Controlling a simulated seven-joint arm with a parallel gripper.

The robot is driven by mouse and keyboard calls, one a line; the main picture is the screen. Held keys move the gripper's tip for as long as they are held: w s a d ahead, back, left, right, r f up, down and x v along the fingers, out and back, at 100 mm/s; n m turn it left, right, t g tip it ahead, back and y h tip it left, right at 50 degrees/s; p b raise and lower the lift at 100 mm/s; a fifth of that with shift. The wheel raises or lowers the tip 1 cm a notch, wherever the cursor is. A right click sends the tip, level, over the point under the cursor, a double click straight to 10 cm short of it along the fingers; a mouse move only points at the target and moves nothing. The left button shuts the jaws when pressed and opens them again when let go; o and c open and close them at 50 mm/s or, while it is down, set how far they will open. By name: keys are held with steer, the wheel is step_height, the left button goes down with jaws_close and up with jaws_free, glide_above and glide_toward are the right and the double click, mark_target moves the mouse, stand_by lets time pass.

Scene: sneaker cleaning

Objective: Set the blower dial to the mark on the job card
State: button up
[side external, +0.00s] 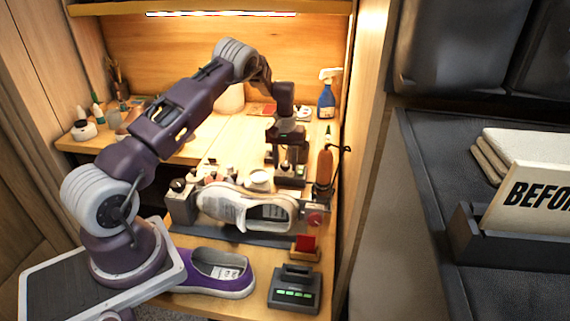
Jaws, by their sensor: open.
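My gripper (287,163) points down over the right part of the bench, behind the white-soled sneaker. It is open, and I see nothing held between its fingers. A round red knob (315,218) on a grey mount is at the right end of that sneaker; I cannot tell if it is the blower dial. An orange-brown upright body with a dark cord (324,170) stands right of my gripper and may be the blower. No job card can be made out for certain, and no dial mark is readable. A small dark box below my fingers is partly hidden.
The white-soled sneaker (246,208) lies on its side before several small bottles. In front are a purple sneaker (217,273), a red block (304,243) and a dark box with green lights (294,291). A blue spray bottle (327,98) stands at back right.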

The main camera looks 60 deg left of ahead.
mark_target(285, 164)
jaws_close()
steer(key=m, duration=1.2)
jaws_free()
steer(key=shift+r, duration=0.2)
steer(key=shift+r, duration=2.35)
steer(key=shift+r, duration=0.1)
